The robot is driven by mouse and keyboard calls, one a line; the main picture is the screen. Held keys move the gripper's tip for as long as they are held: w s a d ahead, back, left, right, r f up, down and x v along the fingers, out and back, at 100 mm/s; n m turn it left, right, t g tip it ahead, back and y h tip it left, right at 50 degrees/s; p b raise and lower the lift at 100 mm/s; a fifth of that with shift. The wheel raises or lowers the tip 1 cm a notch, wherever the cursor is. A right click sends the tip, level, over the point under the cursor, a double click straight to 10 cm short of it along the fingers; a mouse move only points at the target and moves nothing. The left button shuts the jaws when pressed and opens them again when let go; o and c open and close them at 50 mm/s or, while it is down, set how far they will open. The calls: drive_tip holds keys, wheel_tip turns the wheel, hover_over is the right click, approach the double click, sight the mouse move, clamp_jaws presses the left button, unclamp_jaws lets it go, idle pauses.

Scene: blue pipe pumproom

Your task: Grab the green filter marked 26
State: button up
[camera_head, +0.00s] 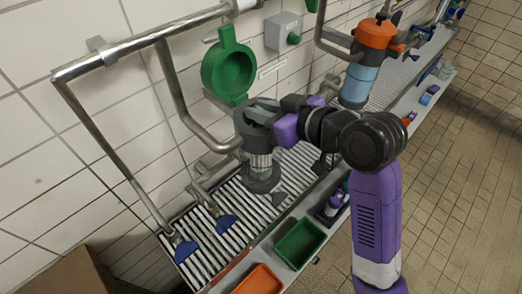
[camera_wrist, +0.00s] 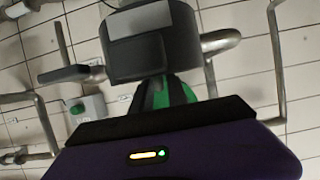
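No filter with a readable 26 shows in either view. A green round housing with a handle (camera_head: 227,70) is mounted on the tiled wall, up and left of my gripper. My gripper (camera_head: 262,108) is over a grey-capped unit (camera_head: 252,128) with a clear middle (camera_head: 260,163), standing on the grated ledge. Whether it touches the cap is unclear. In the wrist view, a dark grey body with a lighter plate (camera_wrist: 140,22) fills the upper middle, with a green part (camera_wrist: 172,92) partly hidden below it. The fingertips cannot be made out.
An orange-topped unit with a blue body (camera_head: 358,85) stands to the right. Metal pipes (camera_head: 140,40) run along the wall on the left. A green tray (camera_head: 300,243) and an orange tray (camera_head: 260,281) sit at the front edge. Tiled floor (camera_head: 460,190) is clear on the right.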

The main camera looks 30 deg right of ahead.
clamp_jaws()
idle(1.3)
